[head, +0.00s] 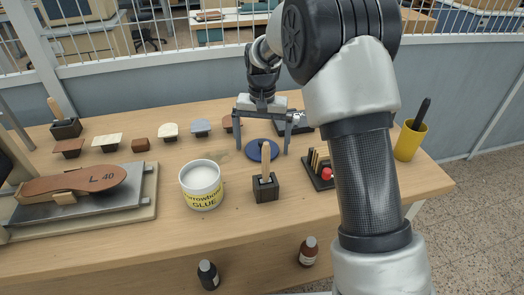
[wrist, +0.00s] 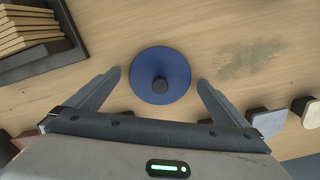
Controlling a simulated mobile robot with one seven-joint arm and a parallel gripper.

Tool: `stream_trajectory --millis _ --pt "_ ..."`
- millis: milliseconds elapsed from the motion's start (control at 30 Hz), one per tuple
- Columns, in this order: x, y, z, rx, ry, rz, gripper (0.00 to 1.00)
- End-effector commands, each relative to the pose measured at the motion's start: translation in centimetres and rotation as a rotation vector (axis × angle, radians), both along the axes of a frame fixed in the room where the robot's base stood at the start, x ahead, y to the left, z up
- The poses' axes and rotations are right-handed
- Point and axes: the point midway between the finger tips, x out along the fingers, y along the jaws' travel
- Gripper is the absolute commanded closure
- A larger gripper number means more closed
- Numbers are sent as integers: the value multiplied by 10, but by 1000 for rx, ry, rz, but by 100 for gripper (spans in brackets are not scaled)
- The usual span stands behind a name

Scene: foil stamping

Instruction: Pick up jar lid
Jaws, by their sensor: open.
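The jar lid is a round blue disc (head: 262,150) with a small dark knob in its middle, lying flat on the wooden table. In the wrist view the lid (wrist: 160,78) lies between and a little beyond the fingertips. My gripper (head: 262,148) is open above the lid, one finger on each side. In the wrist view my gripper (wrist: 158,80) shows clear gaps between both fingers and the lid, and nothing is held. I cannot tell exactly how high the fingertips are above the table.
A white glue jar (head: 201,186) stands left of the lid. A dark block with an upright wooden handle (head: 266,186) stands just in front of it. A black tray (head: 322,178) with a red-topped item is at right. Several small samples, including a brown block (head: 140,144), lie behind.

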Motion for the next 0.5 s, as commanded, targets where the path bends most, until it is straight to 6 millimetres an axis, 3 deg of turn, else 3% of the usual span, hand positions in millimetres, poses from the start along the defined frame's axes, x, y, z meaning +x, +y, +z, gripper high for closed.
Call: stream_trajectory --millis 133,400,500 --pt "0 0 1 0 0 0 0" --pt "0 0 1 0 0 0 44" --pt "0 0 1 0 -1 1 44"
